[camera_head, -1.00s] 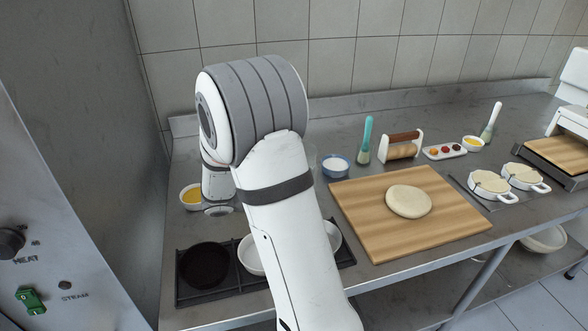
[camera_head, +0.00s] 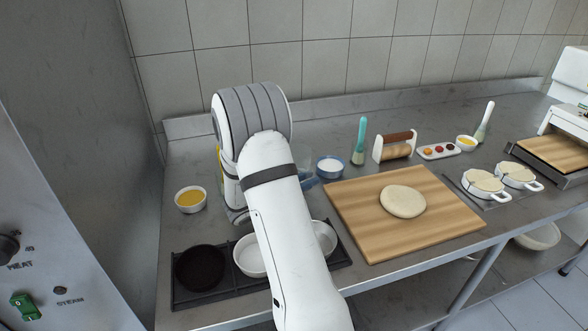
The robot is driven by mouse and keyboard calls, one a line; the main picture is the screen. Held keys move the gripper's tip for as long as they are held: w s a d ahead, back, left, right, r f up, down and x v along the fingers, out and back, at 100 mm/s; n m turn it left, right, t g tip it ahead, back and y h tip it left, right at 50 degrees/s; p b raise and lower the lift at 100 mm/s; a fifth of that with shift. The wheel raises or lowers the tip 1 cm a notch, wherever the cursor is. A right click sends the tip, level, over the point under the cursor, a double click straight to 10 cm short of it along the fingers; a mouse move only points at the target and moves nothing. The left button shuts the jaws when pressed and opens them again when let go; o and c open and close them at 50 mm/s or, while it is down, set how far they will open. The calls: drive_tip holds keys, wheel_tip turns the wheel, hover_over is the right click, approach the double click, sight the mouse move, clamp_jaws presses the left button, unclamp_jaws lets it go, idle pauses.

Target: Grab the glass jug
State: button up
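A clear glass edge (camera_head: 305,154) shows just right of my arm's upper bend, and it looks like part of the glass jug. The rest of it is hidden behind my arm. My arm stands in the middle left of the view, with its wrist folded down behind it. The fingers of my gripper are hidden by the arm, so their relation to the jug does not show. A small blue piece shows low beside the arm, too covered to name.
A bowl of yellow filling (camera_head: 191,199) stands left of my arm. A black rack (camera_head: 215,297) with round pans lies in front. Right are a blue bowl of white powder (camera_head: 330,167), a teal-handled brush (camera_head: 361,138) and a wooden board (camera_head: 430,225) with dough (camera_head: 403,201).

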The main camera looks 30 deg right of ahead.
drive_tip(key=shift+d, duration=0.25)
drive_tip(key=shift+c, duration=0.6)
clamp_jaws()
drive_tip(key=shift+r, duration=0.15)
